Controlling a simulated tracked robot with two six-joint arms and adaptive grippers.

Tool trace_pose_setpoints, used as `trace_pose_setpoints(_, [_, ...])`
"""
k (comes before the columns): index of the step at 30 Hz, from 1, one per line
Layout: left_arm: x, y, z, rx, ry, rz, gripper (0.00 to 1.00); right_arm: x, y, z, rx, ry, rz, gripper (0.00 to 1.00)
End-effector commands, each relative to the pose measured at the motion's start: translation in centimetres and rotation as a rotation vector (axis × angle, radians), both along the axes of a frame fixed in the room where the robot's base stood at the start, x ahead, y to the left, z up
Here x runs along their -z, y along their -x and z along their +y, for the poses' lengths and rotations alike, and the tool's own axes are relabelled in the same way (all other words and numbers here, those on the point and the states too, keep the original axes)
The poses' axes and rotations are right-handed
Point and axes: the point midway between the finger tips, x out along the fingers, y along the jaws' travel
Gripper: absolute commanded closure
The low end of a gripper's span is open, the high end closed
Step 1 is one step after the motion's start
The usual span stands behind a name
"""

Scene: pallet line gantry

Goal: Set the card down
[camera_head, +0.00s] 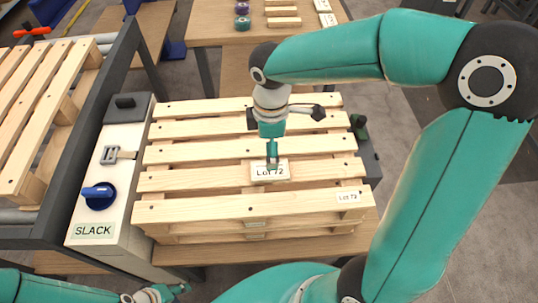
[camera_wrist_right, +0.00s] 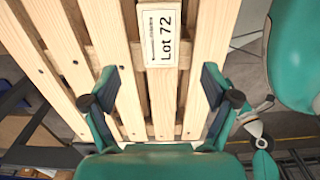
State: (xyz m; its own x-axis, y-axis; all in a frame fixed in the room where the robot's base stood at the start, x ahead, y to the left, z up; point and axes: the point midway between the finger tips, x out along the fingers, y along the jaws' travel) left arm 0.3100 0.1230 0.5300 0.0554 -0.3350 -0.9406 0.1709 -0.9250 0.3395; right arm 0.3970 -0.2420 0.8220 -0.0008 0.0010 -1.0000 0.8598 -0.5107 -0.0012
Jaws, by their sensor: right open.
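A white card reading Lot 72 (camera_head: 270,172) lies flat on a middle slat of the wooden pallet (camera_head: 190,209). The card shows whole in the right wrist view (camera_wrist_right: 160,38), beyond the fingers. My right gripper (camera_head: 272,150) points down over the pallet at the card; its teal finger covers part of the card's upper edge. In the right wrist view this gripper (camera_wrist_right: 158,82) is open, fingers wide apart, with nothing between them but slats below. I cannot tell whether a finger touches the card. My left gripper (camera_head: 158,293) is low at the left, cut by the frame edge, with no object visible in it.
A second small label (camera_head: 348,197) sits at the right of the pallet's front slat. A pale control box (camera_head: 123,180) with a blue knob and a SLACK label stands left of the pallet. Another pallet (camera_head: 38,90) lies on the conveyor further left. A table with tape rolls is behind.

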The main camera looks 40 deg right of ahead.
Motion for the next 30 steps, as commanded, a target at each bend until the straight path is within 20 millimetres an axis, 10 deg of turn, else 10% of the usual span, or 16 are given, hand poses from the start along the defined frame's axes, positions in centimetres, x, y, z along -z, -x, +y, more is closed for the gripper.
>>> trace_pose_setpoints(30, [-3.0, 0.0, 0.0, 0.000, 0.000, 0.000, 0.60, -5.8, 0.0, 0.0, 0.000, 0.000, 0.000, 0.13])
